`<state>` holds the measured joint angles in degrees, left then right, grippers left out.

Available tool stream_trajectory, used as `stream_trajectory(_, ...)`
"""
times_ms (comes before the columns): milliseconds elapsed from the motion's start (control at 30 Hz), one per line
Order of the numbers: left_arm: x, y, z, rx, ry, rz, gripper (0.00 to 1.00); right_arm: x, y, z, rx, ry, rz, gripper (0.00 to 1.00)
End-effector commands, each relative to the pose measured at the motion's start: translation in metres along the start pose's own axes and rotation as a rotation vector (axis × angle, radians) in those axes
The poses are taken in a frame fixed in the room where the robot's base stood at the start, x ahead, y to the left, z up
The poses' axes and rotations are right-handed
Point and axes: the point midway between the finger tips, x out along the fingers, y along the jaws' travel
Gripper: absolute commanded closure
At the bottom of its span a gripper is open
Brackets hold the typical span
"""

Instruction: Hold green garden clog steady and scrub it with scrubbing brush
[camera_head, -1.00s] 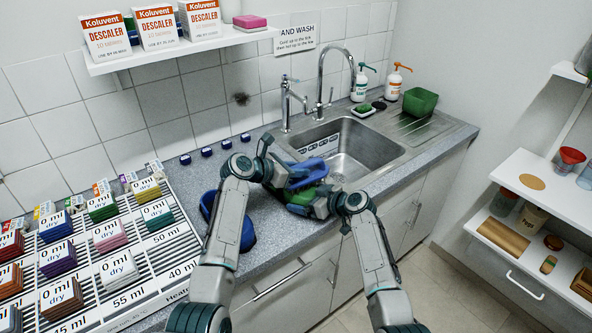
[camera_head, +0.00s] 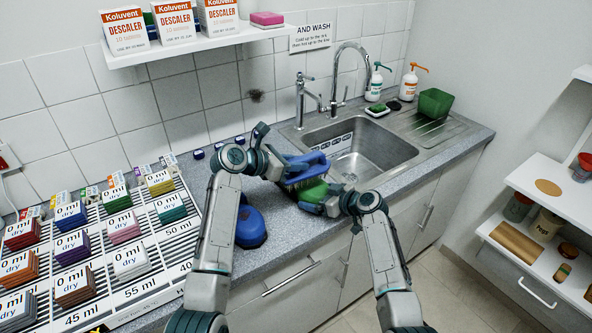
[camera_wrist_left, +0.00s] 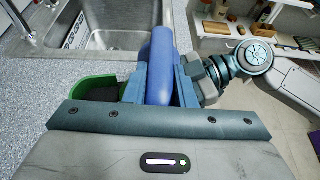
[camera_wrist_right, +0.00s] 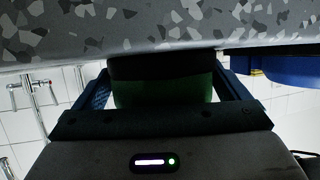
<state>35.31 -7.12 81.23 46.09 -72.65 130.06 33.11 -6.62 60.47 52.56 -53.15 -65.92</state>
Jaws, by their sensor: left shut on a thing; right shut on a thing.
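The scrubbing brush (camera_head: 309,166) is blue with pale bristles pointing down. My left gripper (camera_head: 284,168) is shut on it; its handle (camera_wrist_left: 160,68) stands between the fingers in the left wrist view. The green garden clog (camera_head: 314,191) is just below and in front of the bristles; I cannot tell whether they touch. My right gripper (camera_head: 327,203) is shut on the clog near the counter's front edge. The clog's green wall (camera_wrist_right: 165,92) fills the right wrist view's jaws. The left wrist view shows the clog's dark opening and green rim (camera_wrist_left: 82,84).
A blue clog (camera_head: 250,226) stands on the grey counter (camera_head: 290,237) left of the work. The steel sink (camera_head: 370,150) lies behind and right. A drying rack (camera_head: 150,290) with labelled sponges covers the left. Soap bottles (camera_head: 408,84) and a green tub (camera_head: 435,103) stand beyond the sink.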

Motion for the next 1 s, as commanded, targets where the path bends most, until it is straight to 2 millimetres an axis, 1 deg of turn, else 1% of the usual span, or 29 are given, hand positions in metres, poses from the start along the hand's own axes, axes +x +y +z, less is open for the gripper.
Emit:
stream_trajectory(33, -0.002, 0.000, 0.005, 0.002, -0.002, 0.001, 1.00, 0.000, 0.000, 0.000, 0.000, 0.001, 0.001, 0.37)
stream_trajectory(200, -0.008, 0.000, 0.020, 0.003, -0.002, 0.001, 1.00, 0.000, 0.000, 0.000, 0.000, 0.000, 0.001, 0.37)
stream_trajectory(400, -0.013, 0.000, 0.033, 0.001, -0.001, 0.000, 1.00, 0.000, 0.000, 0.000, 0.000, 0.000, 0.000, 0.37)
stream_trajectory(933, -0.014, 0.000, 0.035, 0.001, -0.001, 0.001, 1.00, 0.000, 0.000, 0.000, 0.000, 0.000, 0.000, 0.37)
stream_trajectory(967, -0.014, 0.000, 0.035, 0.001, -0.001, 0.000, 1.00, 0.000, 0.000, 0.000, 0.000, 0.000, 0.000, 0.00)
stream_trajectory(1000, -0.014, 0.000, 0.035, 0.001, -0.001, 0.000, 1.00, 0.000, 0.000, 0.000, 0.000, 0.000, 0.000, 0.00)
